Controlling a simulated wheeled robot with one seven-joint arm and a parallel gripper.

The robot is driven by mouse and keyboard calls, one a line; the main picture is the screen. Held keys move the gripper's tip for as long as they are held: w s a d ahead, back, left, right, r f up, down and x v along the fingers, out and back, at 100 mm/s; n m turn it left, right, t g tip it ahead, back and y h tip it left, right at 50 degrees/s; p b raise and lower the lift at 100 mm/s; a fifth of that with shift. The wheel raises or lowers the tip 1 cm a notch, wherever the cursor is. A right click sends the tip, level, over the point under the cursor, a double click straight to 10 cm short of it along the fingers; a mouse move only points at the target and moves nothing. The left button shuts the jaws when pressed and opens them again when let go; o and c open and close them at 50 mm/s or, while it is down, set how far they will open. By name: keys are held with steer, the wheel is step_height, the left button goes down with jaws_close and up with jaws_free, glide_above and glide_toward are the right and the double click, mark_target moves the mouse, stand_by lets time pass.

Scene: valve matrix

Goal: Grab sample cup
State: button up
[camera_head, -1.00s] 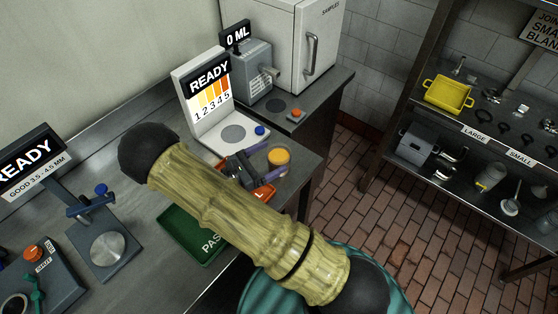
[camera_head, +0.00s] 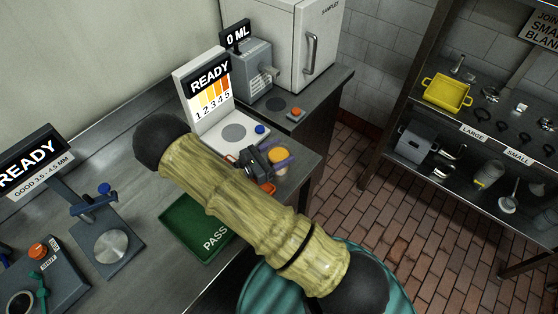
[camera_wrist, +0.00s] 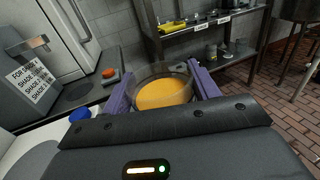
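The sample cup (camera_head: 278,156) holds orange-yellow liquid and stands near the right end of the steel counter, in front of the colour-chart device. In the wrist view the clear-walled cup (camera_wrist: 163,93) is between the two purple fingers of my gripper (camera_wrist: 162,90). The fingers are spread, one on each side of the cup; whether they touch its wall is hard to tell. In the head view my gripper (camera_head: 276,160) is at the cup, partly hidden behind my own arm.
The colour-chart device (camera_head: 210,95) reads READY, with an empty round pad. A green PASS tray (camera_head: 190,232) and a mostly hidden red tray (camera_head: 266,188) lie nearby. A dispenser (camera_head: 246,75) reads 0 ML. A white sample cabinet (camera_head: 293,45) stands behind. Shelves are at right.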

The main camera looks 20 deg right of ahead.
steer(key=c, duration=0.4)
steer(key=shift+o, duration=0.2)
step_height(320, 180, up, 10)
steer(key=b, duration=0.1)
steer(key=shift+b, duration=0.35)
